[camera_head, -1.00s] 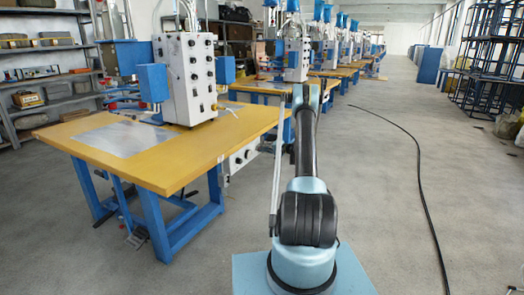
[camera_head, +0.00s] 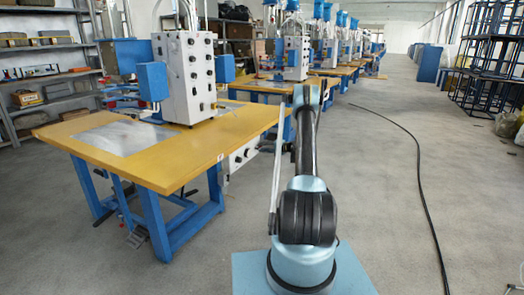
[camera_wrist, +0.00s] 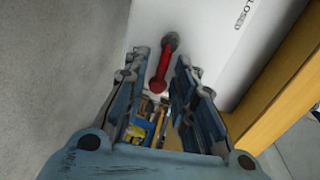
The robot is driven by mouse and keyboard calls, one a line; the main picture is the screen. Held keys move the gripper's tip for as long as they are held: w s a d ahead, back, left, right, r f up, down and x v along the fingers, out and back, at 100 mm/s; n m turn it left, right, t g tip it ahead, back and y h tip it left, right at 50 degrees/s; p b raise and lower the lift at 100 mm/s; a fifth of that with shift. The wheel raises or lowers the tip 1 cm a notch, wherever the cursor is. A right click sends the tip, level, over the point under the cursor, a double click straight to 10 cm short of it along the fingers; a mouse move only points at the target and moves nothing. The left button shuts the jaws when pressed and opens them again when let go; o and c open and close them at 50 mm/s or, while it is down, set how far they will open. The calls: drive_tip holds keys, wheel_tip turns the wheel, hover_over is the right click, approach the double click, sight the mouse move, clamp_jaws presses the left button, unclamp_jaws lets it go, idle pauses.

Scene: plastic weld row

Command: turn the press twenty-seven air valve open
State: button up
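The air valve's red lever (camera_wrist: 160,74) shows in the wrist view, with a round grey pivot (camera_wrist: 170,41) at its upper end on a white panel. The lever points down the picture, tilted slightly left. My gripper (camera_wrist: 161,60) is open, with one finger on each side of the lever. The lever appears between the fingertips; I cannot tell whether either finger touches it. In the head view my gripper is hidden and the lever cannot be made out.
The wooden edge (camera_wrist: 275,75) of a table runs close on the right in the wrist view. In the head view, a yellow-topped press table (camera_head: 150,168) stands at left, with more presses behind. A black cable (camera_head: 415,170) lies on the otherwise open floor at right.

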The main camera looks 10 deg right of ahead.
drive_tip(key=shift+a, duration=0.15)
drive_tip(key=v, duration=1.2)
